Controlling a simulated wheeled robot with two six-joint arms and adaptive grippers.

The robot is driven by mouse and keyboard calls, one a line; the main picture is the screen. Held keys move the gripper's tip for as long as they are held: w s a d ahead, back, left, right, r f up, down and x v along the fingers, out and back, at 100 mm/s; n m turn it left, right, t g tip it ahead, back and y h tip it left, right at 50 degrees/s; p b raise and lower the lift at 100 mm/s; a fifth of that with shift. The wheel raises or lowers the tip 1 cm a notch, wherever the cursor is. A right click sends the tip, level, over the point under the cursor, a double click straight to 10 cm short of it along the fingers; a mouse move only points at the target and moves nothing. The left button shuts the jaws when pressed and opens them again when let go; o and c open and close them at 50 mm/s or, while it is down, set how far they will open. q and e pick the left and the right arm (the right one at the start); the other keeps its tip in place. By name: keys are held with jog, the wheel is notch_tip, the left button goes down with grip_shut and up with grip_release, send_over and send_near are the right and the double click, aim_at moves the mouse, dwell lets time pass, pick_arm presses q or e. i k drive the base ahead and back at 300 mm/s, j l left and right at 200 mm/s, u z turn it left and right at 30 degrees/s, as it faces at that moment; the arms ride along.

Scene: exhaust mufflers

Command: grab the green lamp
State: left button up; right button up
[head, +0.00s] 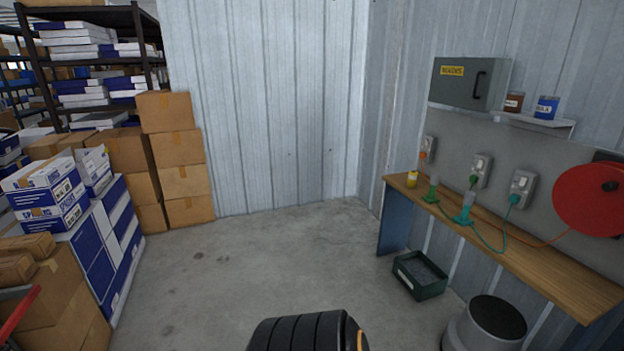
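A small upright green lamp (432,191) stands on the wooden bench (560,272) at the right. A green plug (473,181) sits in the wall socket just behind it. A similar teal lamp (464,212) stands to its right and nearer, with a teal cord running to another socket (522,187). A small yellow object (411,179) stands left of the green lamp. Neither of my grippers shows in the head view, so nothing is seen near the lamps.
An orange cord runs along the bench to a red reel (590,199). Below are a dark green crate (419,288) and a grey bin (485,326). A grey cabinet (468,84) hangs above. Cartons (182,180) line the left. The middle floor (285,260) is clear.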

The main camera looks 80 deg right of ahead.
aim_at(430, 198)
jog(key=z, duration=3.7)
jog(key=i+j, duration=0.3)
jog(key=i, duration=0.2)
jog(key=i+j, duration=0.25)
jog(key=i, duration=0.3)
jog(key=i+j+u, duration=0.1)
jog(key=i+j, duration=0.2)
jog(key=i, duration=0.2)
jog(key=i+j, duration=0.2)
jog(key=i, duration=0.35)
jog(key=i+j, duration=0.25)
jog(key=i, duration=0.25)
jog(key=i+j, duration=0.25)
jog(key=i, duration=0.3)
jog(key=u, duration=0.05)
